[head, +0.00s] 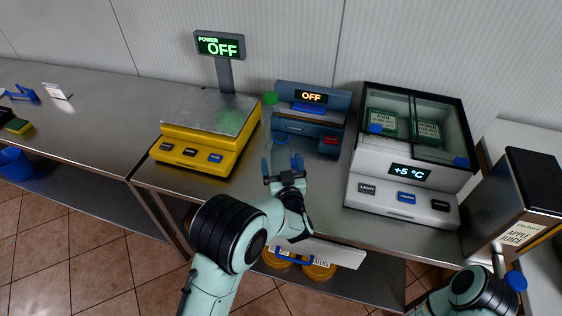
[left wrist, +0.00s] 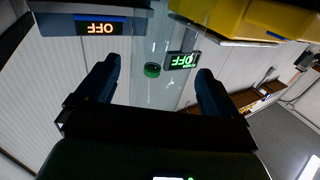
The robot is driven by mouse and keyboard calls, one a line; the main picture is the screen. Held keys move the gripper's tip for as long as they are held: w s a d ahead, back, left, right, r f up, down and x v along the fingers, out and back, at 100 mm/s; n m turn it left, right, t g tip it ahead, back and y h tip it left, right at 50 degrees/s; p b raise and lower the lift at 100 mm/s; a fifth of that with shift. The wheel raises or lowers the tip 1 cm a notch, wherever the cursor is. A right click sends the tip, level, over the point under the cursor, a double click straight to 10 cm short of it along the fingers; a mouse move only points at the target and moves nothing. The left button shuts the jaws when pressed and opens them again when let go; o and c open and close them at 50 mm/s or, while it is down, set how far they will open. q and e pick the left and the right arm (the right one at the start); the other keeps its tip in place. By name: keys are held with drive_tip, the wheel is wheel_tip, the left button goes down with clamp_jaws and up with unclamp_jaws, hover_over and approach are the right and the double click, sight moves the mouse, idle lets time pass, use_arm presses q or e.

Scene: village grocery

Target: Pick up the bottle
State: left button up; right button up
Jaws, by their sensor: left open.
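A clear, see-through bottle (head: 273,122) with a green cap stands on the steel counter between the yellow scale and the blue-grey device. Its outline is faint against the background. In the left wrist view the bottle (left wrist: 153,50) appears upside down, its green cap between my finger tips. My left gripper (head: 283,165) is open and empty, with its fingers pointing toward the bottle. In the left wrist view the left gripper (left wrist: 150,85) shows one finger on each side of the cap, with no contact visible. My right gripper does not show; only part of that arm is at lower right.
The yellow scale (head: 190,150) is left of the bottle and the blue-grey device (head: 320,143) right of it. A white cooled case (head: 400,178) and an apple juice dispenser (head: 516,238) stand farther right. The steel counter (head: 110,118) has free room at left.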

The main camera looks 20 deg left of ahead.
use_arm(q)
drive_tip(key=x, duration=0.3)
drive_tip(key=shift+w+a+p, duration=0.1)
drive_tip(key=shift+w+p, duration=0.3)
drive_tip(key=c, duration=1)
drive_tip(key=shift+r, duration=0.1)
